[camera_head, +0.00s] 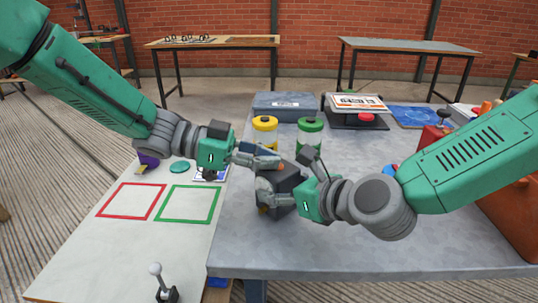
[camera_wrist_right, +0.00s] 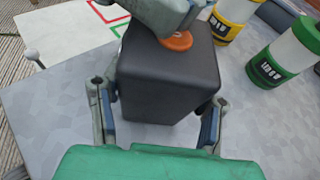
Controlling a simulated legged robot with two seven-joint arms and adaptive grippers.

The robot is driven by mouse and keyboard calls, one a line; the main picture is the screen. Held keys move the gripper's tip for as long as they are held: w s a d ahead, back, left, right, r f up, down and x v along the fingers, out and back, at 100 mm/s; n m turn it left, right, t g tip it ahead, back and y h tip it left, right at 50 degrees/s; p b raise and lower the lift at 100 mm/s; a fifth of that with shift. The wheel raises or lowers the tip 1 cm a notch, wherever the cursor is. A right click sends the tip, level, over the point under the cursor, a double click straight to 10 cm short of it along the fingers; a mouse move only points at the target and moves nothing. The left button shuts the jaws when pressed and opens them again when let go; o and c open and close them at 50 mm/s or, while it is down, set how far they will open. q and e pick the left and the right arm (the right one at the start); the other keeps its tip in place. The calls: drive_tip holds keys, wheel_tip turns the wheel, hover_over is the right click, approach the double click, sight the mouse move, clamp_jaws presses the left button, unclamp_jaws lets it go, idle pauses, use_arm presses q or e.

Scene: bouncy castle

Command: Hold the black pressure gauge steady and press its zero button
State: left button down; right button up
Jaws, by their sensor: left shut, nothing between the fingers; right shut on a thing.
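The black pressure gauge (camera_head: 286,180) is a dark box standing on the grey table. In the right wrist view the gauge (camera_wrist_right: 168,85) has an orange button (camera_wrist_right: 177,41) on its top. My right gripper (camera_head: 275,197) is shut on the gauge, with one finger on each side of it in the wrist view (camera_wrist_right: 158,112). My left gripper (camera_head: 276,163) is shut and empty, its fingertips above the top of the gauge. In the wrist view the left fingers hide part of the orange button; whether they touch it I cannot tell.
A yellow-lidded jar (camera_head: 264,134) and a green-lidded jar (camera_head: 310,137) stand just behind the gauge. A grey case (camera_head: 290,104) and a red button on a black stand (camera_head: 366,118) are farther back. A white board (camera_head: 146,235) with red and green squares lies left.

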use_arm(q)
drive_tip(key=shift+s+a+f, duration=0.1)
drive_tip(key=shift+f, duration=0.65)
use_arm(e)
drive_tip(key=shift+a+r, duration=0.1)
drive_tip(key=shift+a, duration=0.05)
use_arm(q)
drive_tip(key=r, duration=0.5)
drive_tip(key=shift+w+a, duration=0.1)
drive_tip(key=shift+w, duration=0.1)
drive_tip(key=v, duration=0.9)
drive_tip(key=shift+a+r, duration=0.25)
drive_tip(key=shift+a, duration=0.05)
use_arm(e)
drive_tip(key=o, duration=1.6)
drive_tip(key=shift+c, duration=0.2)
drive_tip(key=shift+d, duration=0.2)
